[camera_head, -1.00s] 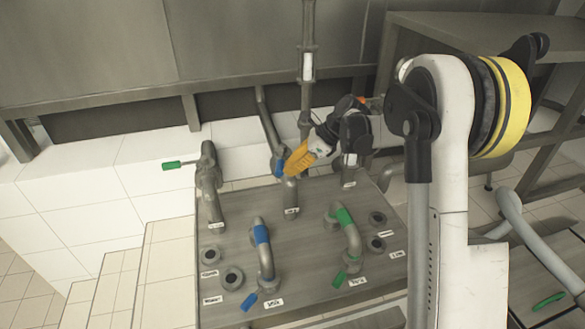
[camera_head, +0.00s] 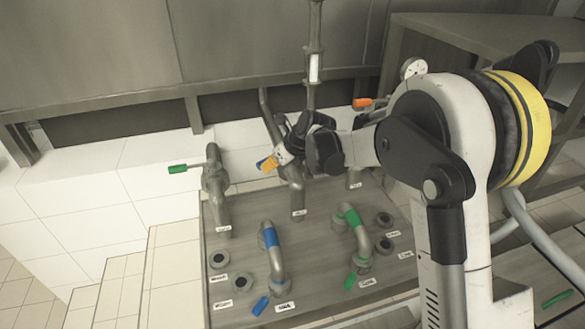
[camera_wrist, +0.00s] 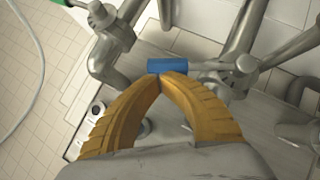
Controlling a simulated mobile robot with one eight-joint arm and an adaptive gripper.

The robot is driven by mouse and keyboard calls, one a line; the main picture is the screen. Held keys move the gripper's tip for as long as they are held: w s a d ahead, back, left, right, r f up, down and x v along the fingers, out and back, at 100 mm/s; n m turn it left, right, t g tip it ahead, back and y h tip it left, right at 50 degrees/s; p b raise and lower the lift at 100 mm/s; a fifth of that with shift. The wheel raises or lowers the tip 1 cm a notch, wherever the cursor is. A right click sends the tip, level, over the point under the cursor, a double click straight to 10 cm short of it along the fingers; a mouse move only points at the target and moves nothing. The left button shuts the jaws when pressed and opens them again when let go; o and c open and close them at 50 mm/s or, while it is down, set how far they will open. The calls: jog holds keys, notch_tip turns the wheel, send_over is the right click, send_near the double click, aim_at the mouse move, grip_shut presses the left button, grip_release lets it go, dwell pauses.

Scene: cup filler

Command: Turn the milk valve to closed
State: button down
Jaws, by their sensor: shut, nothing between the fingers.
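Valve pipes with lever handles stand along the back of the grey filler table (camera_head: 325,218). The middle valve has a blue handle (camera_head: 262,161), which also shows in the wrist view (camera_wrist: 172,67). There its lever points left from the grey pipe. The left valve has a green handle (camera_head: 178,169) and the right one an orange handle (camera_head: 362,102). My gripper (camera_head: 267,164) is shut, its orange fingers empty, right at the blue handle. In the wrist view the fingertips (camera_wrist: 160,76) meet at the handle's near edge; whether they touch cannot be told. The table labels are too small to read.
Bent pipes with a blue band (camera_head: 270,237) and a green band (camera_head: 351,217) rise from the table's front half, with several round ports around them. A metal wall (camera_head: 90,55) stands behind. White tiled ledges lie free to the left.

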jog(key=shift+w+a, duration=0.8)
jog(key=shift+a, duration=0.2)
jog(key=shift+w+a, duration=0.7)
jog(key=shift+w, duration=0.15)
